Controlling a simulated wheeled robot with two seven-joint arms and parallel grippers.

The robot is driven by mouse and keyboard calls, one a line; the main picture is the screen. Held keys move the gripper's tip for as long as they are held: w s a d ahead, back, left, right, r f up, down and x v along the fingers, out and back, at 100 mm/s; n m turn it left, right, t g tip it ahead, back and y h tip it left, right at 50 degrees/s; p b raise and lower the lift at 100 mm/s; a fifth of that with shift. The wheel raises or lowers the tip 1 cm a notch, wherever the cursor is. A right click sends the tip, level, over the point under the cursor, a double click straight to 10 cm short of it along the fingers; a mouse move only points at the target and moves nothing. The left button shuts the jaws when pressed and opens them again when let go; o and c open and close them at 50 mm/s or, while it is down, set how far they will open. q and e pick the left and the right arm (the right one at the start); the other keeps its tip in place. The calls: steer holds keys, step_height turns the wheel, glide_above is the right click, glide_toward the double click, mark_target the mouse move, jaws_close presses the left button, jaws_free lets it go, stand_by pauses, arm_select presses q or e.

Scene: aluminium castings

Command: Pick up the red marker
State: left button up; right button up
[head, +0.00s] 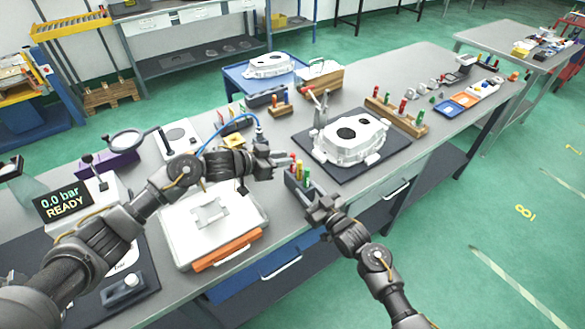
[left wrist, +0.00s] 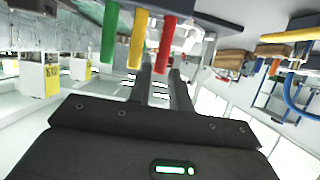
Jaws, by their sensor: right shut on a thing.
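The red marker (head: 292,167) stands in a dark grey holder (head: 293,187) near the table's front edge, with a yellow marker (head: 299,167) and a green marker (head: 307,177) beside it. In the left wrist view the red marker (left wrist: 167,42) is just beyond my fingers, roughly in line with the gap; the yellow (left wrist: 138,38) and green (left wrist: 110,32) ones are to its left. My left gripper (head: 285,160) is open and empty, close to the red marker; it also shows in the left wrist view (left wrist: 163,80). My right gripper (head: 312,201) is shut on the holder's near end.
A casting (head: 348,138) sits on a dark mat (head: 384,160) to the right. A wooden rack (head: 412,124) with coloured handles stands behind it. A blue cable (head: 259,135) rises near my left wrist.

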arm_select(q)
steer(key=x, duration=0.4)
steer(key=shift+w+d+f, duration=0.15)
steer(key=shift+f, duration=0.15)
jaws_close()
step_height(320, 180, up, 10)
steer(key=shift+r, duration=0.1)
arm_select(e)
steer(key=o, duration=1.1)
steer(key=shift+s, duration=0.1)
